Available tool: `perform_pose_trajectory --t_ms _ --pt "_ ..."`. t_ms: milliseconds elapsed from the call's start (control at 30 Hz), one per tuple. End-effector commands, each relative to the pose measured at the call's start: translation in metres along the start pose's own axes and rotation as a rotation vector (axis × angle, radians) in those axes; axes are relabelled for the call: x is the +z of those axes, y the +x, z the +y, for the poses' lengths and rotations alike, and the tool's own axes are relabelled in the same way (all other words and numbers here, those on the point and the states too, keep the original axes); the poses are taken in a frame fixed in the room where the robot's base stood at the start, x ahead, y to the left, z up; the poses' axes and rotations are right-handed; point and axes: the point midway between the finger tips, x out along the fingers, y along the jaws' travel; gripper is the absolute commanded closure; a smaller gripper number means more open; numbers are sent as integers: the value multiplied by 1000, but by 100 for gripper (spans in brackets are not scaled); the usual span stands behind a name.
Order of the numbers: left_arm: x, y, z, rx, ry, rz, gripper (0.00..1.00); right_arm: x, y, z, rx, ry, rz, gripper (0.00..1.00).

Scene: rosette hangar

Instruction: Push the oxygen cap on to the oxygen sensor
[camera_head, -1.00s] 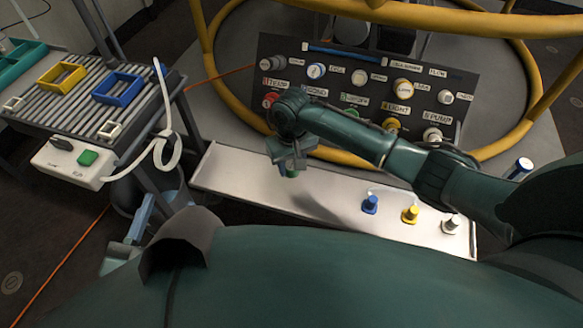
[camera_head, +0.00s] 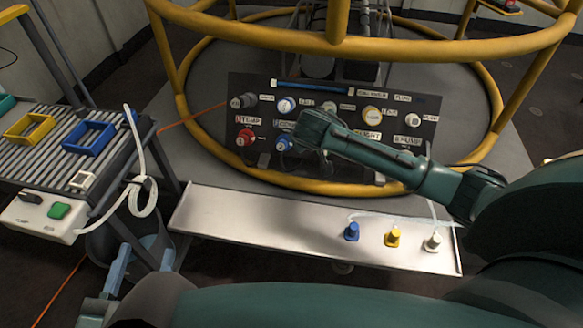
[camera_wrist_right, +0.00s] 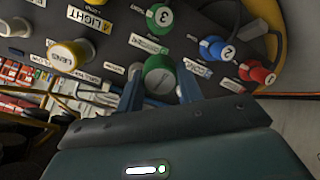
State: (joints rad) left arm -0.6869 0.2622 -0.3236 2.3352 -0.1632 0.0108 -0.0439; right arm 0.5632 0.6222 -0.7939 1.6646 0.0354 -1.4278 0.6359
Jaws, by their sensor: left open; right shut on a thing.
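My right gripper (camera_wrist_right: 160,92) is shut on the green oxygen cap (camera_wrist_right: 160,70), which shows between its two fingers in the right wrist view. A green fitting marked 3 (camera_wrist_right: 159,18) sits on the dark panel above the cap in that view; a gap separates the two in the picture. I cannot tell which fitting is the oxygen sensor. In the head view the right hand is in front of the panel (camera_head: 262,88) and hides the held cap and the fitting marked 3. My left gripper (camera_head: 145,248) is open and empty at the lower left, beside the cart.
A metal tray (camera_head: 270,228) in front of the panel holds blue (camera_head: 351,232), yellow (camera_head: 392,238) and white (camera_head: 433,242) caps at its right. A yellow ring frame (camera_head: 400,45) surrounds the panel. A cart with a yellow bin (camera_head: 28,130) and a blue bin (camera_head: 89,138) stands left.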

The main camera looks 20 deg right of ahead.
Motion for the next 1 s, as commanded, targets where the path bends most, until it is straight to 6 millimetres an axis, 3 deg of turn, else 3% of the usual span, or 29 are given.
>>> perform_pose_trajectory --t_ms 100,233,1000 --pt "0 0 0 0 0 0 52 -13 -8 27 75 -4 97 85" --pt "0 0 0 0 0 0 52 -21 -13 40 114 -5 151 85" --pt "0 0 0 0 0 0 52 -32 39 49 122 -5 159 85"
